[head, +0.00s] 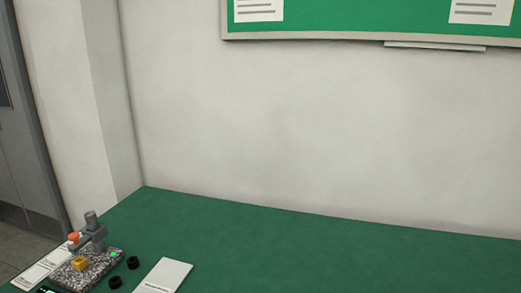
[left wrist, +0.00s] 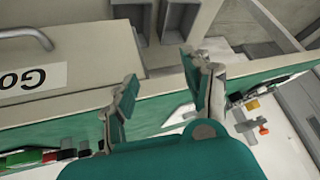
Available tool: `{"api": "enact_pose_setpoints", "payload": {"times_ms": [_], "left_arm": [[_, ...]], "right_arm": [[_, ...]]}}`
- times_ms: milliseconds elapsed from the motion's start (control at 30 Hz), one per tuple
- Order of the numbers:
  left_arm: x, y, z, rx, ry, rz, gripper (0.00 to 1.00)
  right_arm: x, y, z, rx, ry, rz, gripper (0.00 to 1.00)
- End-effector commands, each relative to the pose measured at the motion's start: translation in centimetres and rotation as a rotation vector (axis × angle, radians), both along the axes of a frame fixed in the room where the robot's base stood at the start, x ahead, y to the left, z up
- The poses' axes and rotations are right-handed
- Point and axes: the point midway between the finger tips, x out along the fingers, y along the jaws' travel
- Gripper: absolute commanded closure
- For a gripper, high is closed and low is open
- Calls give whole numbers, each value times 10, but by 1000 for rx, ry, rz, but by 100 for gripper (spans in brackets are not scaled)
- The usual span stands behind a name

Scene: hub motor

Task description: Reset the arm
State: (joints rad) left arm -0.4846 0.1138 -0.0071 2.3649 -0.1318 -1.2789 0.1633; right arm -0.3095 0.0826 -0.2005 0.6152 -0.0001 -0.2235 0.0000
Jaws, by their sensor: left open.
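My left gripper (left wrist: 160,80) is open and empty in the left wrist view. Its two fingers stand apart with nothing between them, over the edge of the green table. Neither gripper nor arm shows in the head view. My right gripper is in no view.
On the green table (head: 300,244), a speckled stone base (head: 100,271) carries a grey stand (head: 98,232) and a yellow block (head: 80,263). Two black rings (head: 132,262) and a white sheet (head: 165,275) lie beside it. The table's right is clear. A labelled drawer (left wrist: 85,50) shows in the left wrist view.

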Motion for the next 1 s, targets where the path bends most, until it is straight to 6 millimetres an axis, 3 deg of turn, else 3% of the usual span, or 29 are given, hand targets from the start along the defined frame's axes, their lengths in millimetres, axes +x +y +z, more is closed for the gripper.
{"api": "enact_pose_setpoints", "payload": {"times_ms": [200,400,767,867,1000], "left_arm": [[-53,-43,-11,-52,199,-148,50],[-91,-70,-19,-88,335,-264,50],[-74,-72,-118,-89,369,-259,50],[-75,-72,-154,-90,386,-260,50],[-85,-71,-220,-91,414,-263,50]], "right_arm": [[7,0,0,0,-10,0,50],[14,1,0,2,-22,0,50],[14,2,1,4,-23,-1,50],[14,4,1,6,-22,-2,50],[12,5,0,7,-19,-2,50]]}}
